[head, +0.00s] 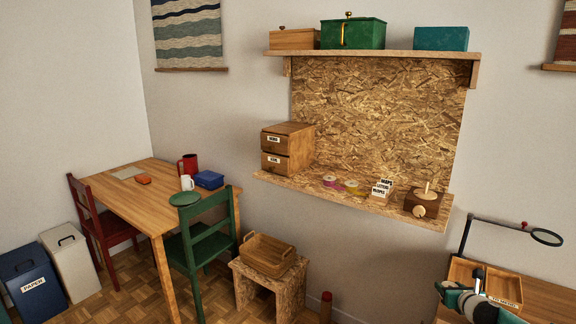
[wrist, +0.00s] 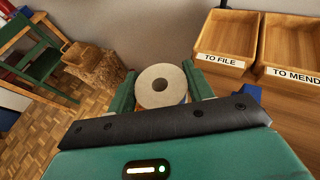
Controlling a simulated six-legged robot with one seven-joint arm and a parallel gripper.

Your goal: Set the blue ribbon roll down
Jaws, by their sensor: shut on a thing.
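The blue ribbon roll (wrist: 160,86) is between the two green fingers of my gripper (wrist: 160,76) in the wrist view. Its pale round end with a dark centre hole faces the camera, and a little blue shows at its lower right edge. My gripper is shut on it. In the head view my gripper (head: 480,290) is at the lower right, in front of the wooden trays; the roll cannot be made out clearly there. What lies directly under the roll is hidden by my gripper.
Wooden trays labelled TO FILE (wrist: 227,38) and TO MEND (wrist: 292,45) stand right of my gripper. A magnifier lamp (head: 546,237) rises behind. Pink (head: 331,182) and yellow (head: 351,185) rolls lie on the wall shelf (head: 300,187). A stool (head: 270,285) holds a basket.

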